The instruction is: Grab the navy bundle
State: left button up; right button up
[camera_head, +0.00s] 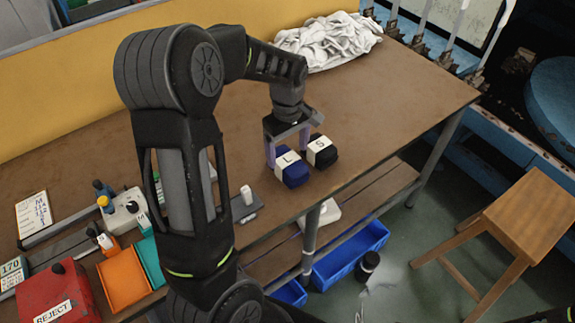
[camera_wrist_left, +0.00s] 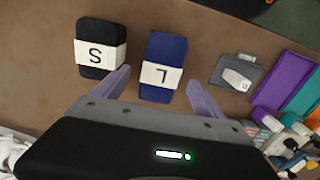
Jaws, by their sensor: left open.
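The navy bundle (camera_head: 291,168) lies on the brown table near its front edge, wrapped in a white band marked "L". It also shows in the left wrist view (camera_wrist_left: 165,52). A black bundle (camera_head: 321,151) with a white band marked "S" lies close beside it, and shows in the left wrist view (camera_wrist_left: 94,49). My left gripper (camera_head: 288,155) is above the navy bundle with its pale purple fingers apart. In the left wrist view its fingertips (camera_wrist_left: 158,84) are to either side of the navy bundle's near end. My right gripper is not seen.
A heap of white cloth (camera_head: 330,40) lies at the back of the table (camera_head: 410,100). A small white item on a grey pad (camera_head: 246,198) lies left of the bundles. Orange tray (camera_head: 123,279) and red box (camera_head: 58,292) stand at lower left. A wooden stool (camera_head: 525,215) stands right.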

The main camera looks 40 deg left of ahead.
aim_at(288, 159)
pick_arm(q)
jog(key=shift+f+p, duration=0.6)
jog(key=shift+f, duration=2)
jog(key=shift+c, duration=0.2)
jog(key=c, duration=1.5)
